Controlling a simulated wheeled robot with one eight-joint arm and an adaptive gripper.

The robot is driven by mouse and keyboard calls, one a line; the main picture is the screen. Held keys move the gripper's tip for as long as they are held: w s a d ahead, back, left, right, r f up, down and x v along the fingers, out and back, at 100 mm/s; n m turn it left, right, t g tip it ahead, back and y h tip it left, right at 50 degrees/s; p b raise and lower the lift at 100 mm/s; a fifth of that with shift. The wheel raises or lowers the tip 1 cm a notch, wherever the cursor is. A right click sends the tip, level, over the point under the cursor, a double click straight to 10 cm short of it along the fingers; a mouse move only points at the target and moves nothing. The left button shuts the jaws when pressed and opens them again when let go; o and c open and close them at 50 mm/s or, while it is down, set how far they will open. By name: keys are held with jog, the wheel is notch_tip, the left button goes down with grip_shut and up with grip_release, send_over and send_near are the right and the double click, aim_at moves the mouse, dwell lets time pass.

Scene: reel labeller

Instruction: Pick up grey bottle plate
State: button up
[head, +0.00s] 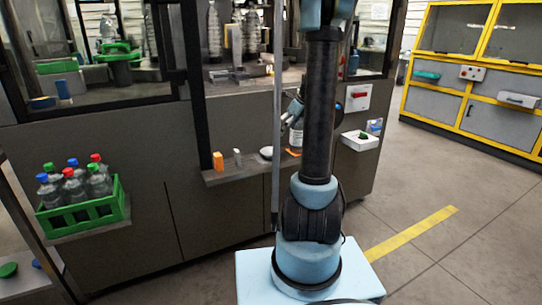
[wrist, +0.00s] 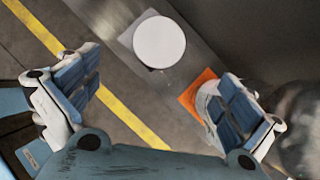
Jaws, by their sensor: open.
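The grey bottle plate looks like a pale round disc (wrist: 159,42) in the wrist view. It lies flat on a narrow grey shelf, beyond my fingertips. In the head view the plate (head: 266,153) is a small light disc on the machine's front ledge. My gripper (wrist: 158,80) is open and empty, one finger at left and one at right, with the plate ahead of the gap between them. In the head view my gripper (head: 292,113) is mostly hidden behind my arm, above the ledge.
An orange piece (wrist: 196,92) with a white round object lies beside my right finger. The ledge (head: 225,176) also holds an orange block (head: 218,161) and a small white piece (head: 237,158). A green crate (head: 83,213) of bottles stands at left.

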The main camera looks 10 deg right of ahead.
send_near(270, 151)
jog(key=x, duration=0.5)
jog(key=shift+w+r, duration=0.15)
jog(key=shift+x, duration=2.75)
jog(key=shift+d, duration=0.15)
jog(key=c, duration=1.1)
